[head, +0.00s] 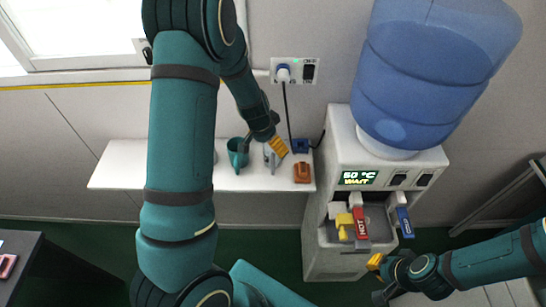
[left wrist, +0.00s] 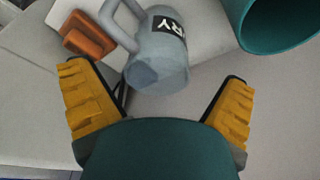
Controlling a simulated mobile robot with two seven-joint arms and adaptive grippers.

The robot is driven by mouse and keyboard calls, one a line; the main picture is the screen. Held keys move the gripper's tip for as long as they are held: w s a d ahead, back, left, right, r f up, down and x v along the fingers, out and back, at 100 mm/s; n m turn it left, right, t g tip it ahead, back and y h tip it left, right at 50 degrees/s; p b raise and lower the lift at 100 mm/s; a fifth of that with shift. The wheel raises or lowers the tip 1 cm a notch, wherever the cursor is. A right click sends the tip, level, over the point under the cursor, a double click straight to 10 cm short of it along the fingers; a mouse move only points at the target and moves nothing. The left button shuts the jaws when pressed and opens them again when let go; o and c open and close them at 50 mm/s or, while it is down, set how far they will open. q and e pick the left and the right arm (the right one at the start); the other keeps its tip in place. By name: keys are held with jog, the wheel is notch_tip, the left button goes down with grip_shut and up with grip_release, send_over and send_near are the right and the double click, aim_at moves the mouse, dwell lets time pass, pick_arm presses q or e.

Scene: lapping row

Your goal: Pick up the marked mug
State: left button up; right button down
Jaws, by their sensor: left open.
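A grey mug (left wrist: 158,62) with a black label and white letters ending in "RY" is on the white shelf (left wrist: 205,80). Its handle points to the upper left in the left wrist view. In the head view the mug (head: 271,158) is partly hidden by my left gripper (head: 262,143). In the left wrist view my left gripper (left wrist: 155,105) is open, with its yellow-padded fingers apart on either side of the mug's near end. Nothing is between the pads. My right gripper (head: 376,278) is at the lower right before the dispenser, fingers apart and empty.
A teal mug (head: 238,156) stands left of the grey one; an orange block (head: 303,172) lies to the right. A blue box (head: 300,146) and a cable are behind. A water dispenser (head: 318,210) with a blue bottle (head: 430,70) stands right. The shelf's left part is bare.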

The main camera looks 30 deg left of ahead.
aim_at(271, 149)
pick_arm(q)
jog(key=x, duration=0.4)
jog(key=shift+s, duration=0.15)
jog(key=shift+d, duration=0.1)
jog(key=c, duration=1.1)
jog(key=shift+c, duration=0.2)
